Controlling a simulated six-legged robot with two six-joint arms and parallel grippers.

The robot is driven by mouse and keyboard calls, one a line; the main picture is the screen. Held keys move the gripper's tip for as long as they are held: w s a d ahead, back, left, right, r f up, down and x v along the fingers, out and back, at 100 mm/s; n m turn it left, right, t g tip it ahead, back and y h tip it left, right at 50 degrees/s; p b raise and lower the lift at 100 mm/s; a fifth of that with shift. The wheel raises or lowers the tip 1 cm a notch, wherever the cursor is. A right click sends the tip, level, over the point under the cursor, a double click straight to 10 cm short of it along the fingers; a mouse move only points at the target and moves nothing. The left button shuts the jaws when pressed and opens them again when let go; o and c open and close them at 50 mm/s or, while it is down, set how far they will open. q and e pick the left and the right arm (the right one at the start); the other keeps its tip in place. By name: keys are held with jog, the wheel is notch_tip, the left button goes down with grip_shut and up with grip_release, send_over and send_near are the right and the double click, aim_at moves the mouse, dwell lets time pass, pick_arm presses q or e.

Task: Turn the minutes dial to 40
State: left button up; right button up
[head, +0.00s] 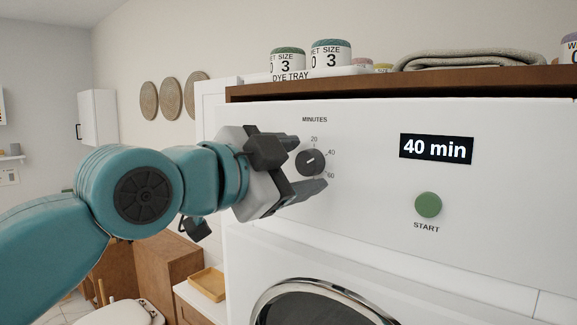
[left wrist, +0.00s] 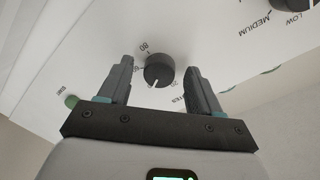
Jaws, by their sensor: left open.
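The minutes dial (head: 310,162) is a dark round knob on the white front panel (head: 365,205), with 20, 40 and 60 printed around it. Its pale pointer mark appears to slant up and right, towards 40. The black display (head: 436,149) reads "40 min". My left gripper (head: 308,165) is open at the dial, one finger above and one below it in the head view. In the left wrist view the dial (left wrist: 158,71) sits between the spread fingers, with a visible gap on each side. My right gripper is not in view.
A green START button (head: 428,205) is right of the dial, above a round door (head: 325,305). A brown shelf (head: 430,82) above holds labelled jars (head: 331,55) and a folded towel (head: 470,60). A wooden cabinet (head: 172,275) stands low behind my left arm.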

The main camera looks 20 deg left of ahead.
pick_arm(q)
jog(key=b+v, duration=0.3)
jog(key=v, duration=1.3)
jog(key=shift+s+r, duration=0.1)
